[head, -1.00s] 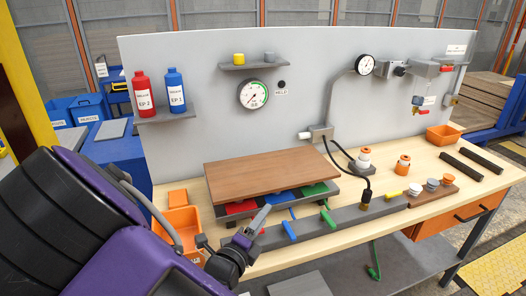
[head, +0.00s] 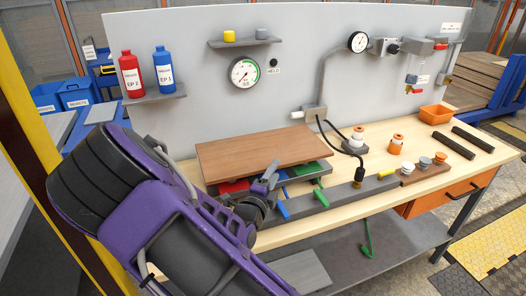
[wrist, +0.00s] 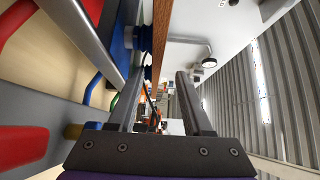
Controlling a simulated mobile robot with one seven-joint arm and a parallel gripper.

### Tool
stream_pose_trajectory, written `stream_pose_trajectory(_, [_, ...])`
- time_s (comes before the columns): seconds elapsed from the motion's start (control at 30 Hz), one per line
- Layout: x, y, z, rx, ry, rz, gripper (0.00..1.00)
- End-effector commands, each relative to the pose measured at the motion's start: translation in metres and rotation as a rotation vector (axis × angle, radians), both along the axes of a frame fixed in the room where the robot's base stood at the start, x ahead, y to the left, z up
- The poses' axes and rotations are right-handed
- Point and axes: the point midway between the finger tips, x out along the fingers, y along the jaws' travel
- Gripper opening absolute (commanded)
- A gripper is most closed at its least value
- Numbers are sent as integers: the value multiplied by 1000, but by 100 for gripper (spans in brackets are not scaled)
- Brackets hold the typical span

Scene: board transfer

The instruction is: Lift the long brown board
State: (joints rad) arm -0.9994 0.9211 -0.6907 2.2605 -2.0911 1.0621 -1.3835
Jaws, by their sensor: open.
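In the wrist view the board (wrist: 161,40) shows edge-on as a thin brown strip. There my gripper (wrist: 158,105) is open, with one finger on each side of the strip. I cannot tell whether the fingers touch the board.
Red, blue and green handles (head: 307,170) show under and before the board. A grey rail (head: 335,192) runs along the bench front. A gauge panel (head: 205,110) stands behind. A hose (head: 340,145) stands right of the board, with an orange bin (head: 435,117) farther right.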

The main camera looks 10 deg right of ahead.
Motion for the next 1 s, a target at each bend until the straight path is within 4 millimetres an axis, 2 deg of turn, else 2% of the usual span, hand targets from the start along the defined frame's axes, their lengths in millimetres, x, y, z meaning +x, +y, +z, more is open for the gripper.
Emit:
stream_pose_trajectory(0.3, [36,-24,-6,-1,-1,-1,50])
stream_pose_trajectory(0.6, [41,-28,-5,0,0,-1,50])
stream_pose_trajectory(0.67, [41,-28,-5,0,0,-1,43])
stream_pose_trajectory(0.9, [41,-27,-5,0,0,-1,0])
stream_pose_trajectory(1.0, [41,-27,-5,1,-1,-1,0])
